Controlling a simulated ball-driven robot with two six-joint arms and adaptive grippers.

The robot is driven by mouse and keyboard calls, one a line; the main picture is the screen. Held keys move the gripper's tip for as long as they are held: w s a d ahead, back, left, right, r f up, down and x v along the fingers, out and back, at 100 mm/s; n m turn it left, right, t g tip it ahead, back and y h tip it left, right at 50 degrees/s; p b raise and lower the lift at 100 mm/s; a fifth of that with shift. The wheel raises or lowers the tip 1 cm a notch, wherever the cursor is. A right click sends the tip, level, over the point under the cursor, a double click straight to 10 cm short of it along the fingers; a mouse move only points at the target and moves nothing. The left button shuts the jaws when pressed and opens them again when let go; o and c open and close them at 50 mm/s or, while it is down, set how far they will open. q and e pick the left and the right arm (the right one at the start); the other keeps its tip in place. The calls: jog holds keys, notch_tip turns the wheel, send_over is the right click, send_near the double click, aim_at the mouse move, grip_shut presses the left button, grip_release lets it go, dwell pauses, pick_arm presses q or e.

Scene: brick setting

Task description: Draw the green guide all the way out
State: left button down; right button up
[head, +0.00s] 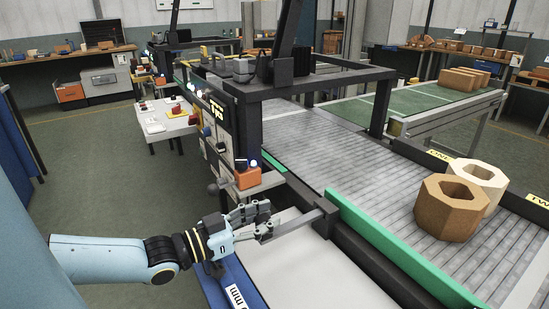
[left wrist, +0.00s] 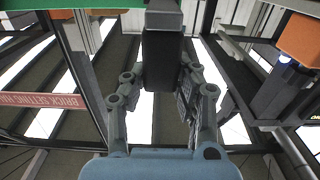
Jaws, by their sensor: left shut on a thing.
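The green guide (head: 390,247) is a long rail on the near side of the grey roller conveyor. A grey bar handle (head: 298,224) sticks out from its left end toward my left arm. My left gripper (head: 266,224) is shut on the outer end of this handle. In the left wrist view, the fingers (left wrist: 163,105) stand on both sides of a dark block (left wrist: 163,55) at the handle, and a green strip (left wrist: 245,5) shows at the top edge. The exact contact is partly hidden by the fingers. My right gripper is not in view.
Two hollow octagonal blocks, brown (head: 449,212) and cream (head: 484,180), stand on the conveyor (head: 370,170) at right. A dark frame (head: 310,80) spans it. A control panel (head: 215,130) and orange box (head: 247,178) stand close behind my gripper. A pale flat surface (head: 310,265) lies in front.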

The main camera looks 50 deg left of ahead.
pick_arm(q)
jog(key=shift+s, duration=0.15)
jog(key=c, duration=1.1)
grip_release()
jog(key=shift+s, duration=0.2)
jog(key=shift+o, duration=0.5)
jog(key=shift+w, duration=0.1)
jog(key=s+a, duration=0.1)
jog(key=s, duration=1.1)
